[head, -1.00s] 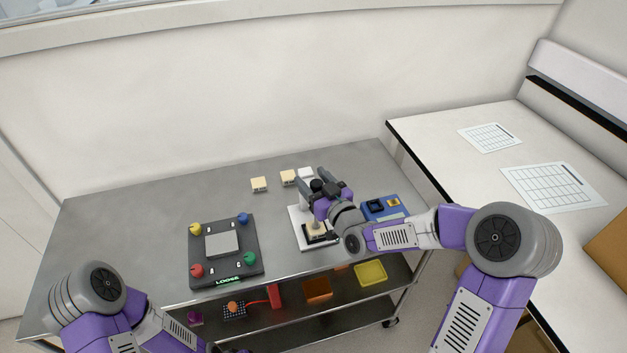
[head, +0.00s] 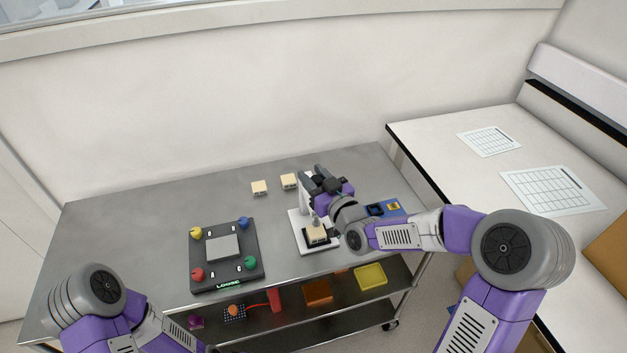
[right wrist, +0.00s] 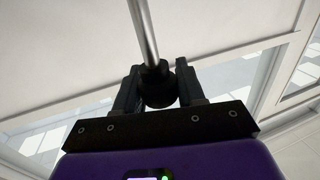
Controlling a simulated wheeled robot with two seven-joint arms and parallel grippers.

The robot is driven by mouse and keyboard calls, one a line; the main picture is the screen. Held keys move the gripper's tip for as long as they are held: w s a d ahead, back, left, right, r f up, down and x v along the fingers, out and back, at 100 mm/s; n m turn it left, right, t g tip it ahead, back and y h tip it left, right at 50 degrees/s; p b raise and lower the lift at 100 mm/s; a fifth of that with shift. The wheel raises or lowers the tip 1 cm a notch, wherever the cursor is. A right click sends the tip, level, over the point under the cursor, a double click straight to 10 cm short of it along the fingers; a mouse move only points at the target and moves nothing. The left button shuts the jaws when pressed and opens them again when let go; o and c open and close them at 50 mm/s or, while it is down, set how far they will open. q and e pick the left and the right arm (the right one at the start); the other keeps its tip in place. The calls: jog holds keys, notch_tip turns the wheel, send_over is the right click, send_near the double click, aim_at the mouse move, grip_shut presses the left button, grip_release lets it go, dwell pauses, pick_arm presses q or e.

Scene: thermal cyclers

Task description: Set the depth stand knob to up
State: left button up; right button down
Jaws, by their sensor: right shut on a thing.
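The white depth stand (head: 296,217) stands on the grey metal table, right of its middle, with a small cream block on a dark piece (head: 316,236) on its base. My right gripper (head: 318,177) is at the top of the stand and hides much of its upper part. In the right wrist view the fingers (right wrist: 158,90) are shut on a round black knob (right wrist: 158,91) at the end of a shiny metal rod (right wrist: 144,35). My left arm shows at the lower left of the head view; its gripper is out of the picture.
A dark plate device (head: 225,270) with coloured knobs and a "LOOSE" display stands to the left. Two cream blocks (head: 260,187) lie behind. A blue block (head: 376,209) is right of the stand, partly behind my arm. A lower shelf holds coloured items.

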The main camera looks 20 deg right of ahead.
jog(key=shift+r, duration=0.25)
jog(key=c, duration=0.8)
grip_release()
jog(key=shift+o, duration=0.2)
jog(key=v, duration=0.7)
jog(key=shift+s, duration=0.25)
jog(key=shift+d+f, duration=0.1)
